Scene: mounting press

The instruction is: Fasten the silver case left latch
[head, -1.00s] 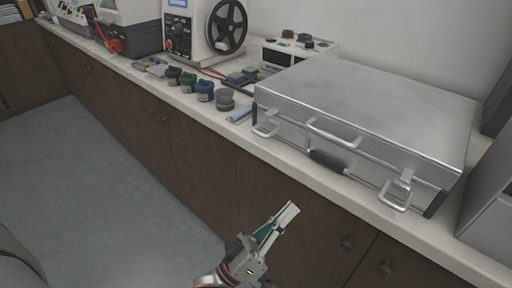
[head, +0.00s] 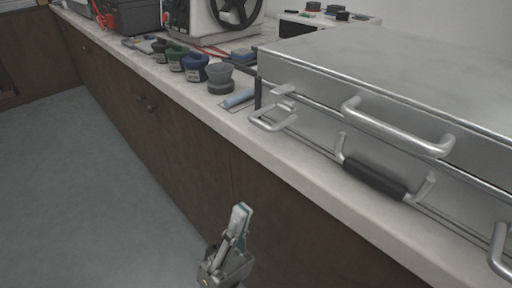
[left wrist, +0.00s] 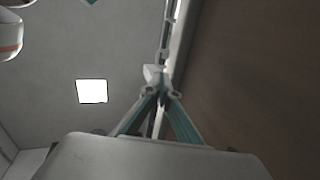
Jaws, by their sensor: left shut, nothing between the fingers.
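The silver case (head: 400,75) lies shut on the counter at the right of the head view. Its left latch (head: 272,118) is a wire loop on the front face near the left corner, and it stands out from the case. The right latch (head: 501,250) is cut by the right edge. A dark-gripped handle (head: 375,178) sits between them on the front. My left gripper (head: 241,212) is shut and empty, in front of the counter and below the left latch, apart from it. The left wrist view shows its fingertips (left wrist: 158,78) together. My right gripper is not identifiable.
The counter's front edge (head: 300,178) runs between my gripper and the case. Several small jars (head: 195,68) stand left of the case, with a light blue item (head: 239,98) near its corner. The floor side is clear.

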